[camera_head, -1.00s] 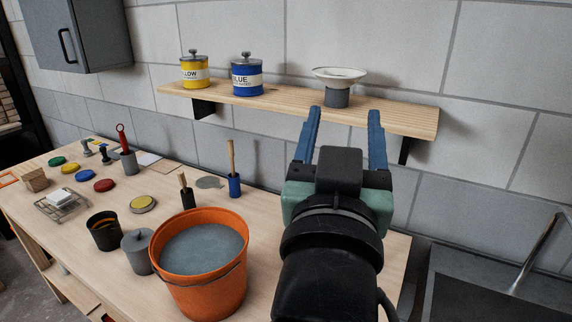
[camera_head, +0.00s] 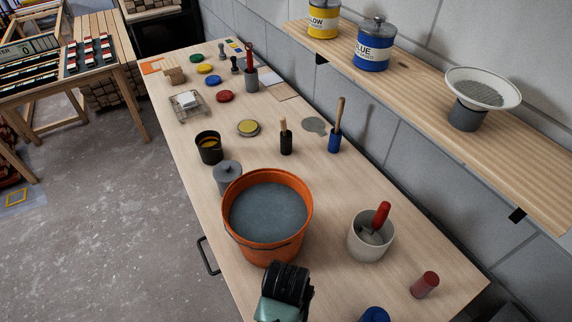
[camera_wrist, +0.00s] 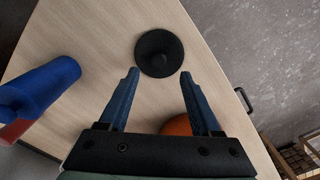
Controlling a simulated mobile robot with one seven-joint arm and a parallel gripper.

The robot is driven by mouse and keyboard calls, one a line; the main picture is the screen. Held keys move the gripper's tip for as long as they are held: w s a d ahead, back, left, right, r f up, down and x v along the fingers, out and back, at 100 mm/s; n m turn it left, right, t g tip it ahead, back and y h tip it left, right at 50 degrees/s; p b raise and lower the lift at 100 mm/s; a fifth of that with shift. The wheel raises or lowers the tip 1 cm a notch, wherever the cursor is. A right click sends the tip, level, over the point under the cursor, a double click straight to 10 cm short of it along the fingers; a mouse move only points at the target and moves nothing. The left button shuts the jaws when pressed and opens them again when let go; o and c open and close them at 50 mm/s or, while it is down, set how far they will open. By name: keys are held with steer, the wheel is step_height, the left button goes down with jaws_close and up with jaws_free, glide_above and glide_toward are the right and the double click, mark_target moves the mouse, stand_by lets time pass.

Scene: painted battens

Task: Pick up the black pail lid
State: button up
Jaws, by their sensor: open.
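The black pail lid (camera_wrist: 159,46), a round disc with a knob in its middle, lies on the wooden workbench in the wrist view, just beyond my fingertips. My gripper (camera_wrist: 160,74) is open and empty, with its two blue fingers apart and pointing toward the lid without visibly holding it. In the head view only the dark wrist and green body of my gripper show at the bottom edge; its fingers and the lid are out of sight there. The orange pail (camera_head: 246,250), filled with grey stuff, stands on the bench just beyond my wrist.
A pale pot (camera_head: 359,244) with a red-handled tool and a dark red cylinder (camera_head: 425,285) stand right of the pail. A wall shelf (camera_head: 420,80) overhangs the bench's right side.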

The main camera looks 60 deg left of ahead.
steer(key=shift+w+f+p, duration=0.1)
steer(key=shift+f+p, duration=0.65)
steer(key=shift+f, duration=2.55)
jaws_close()
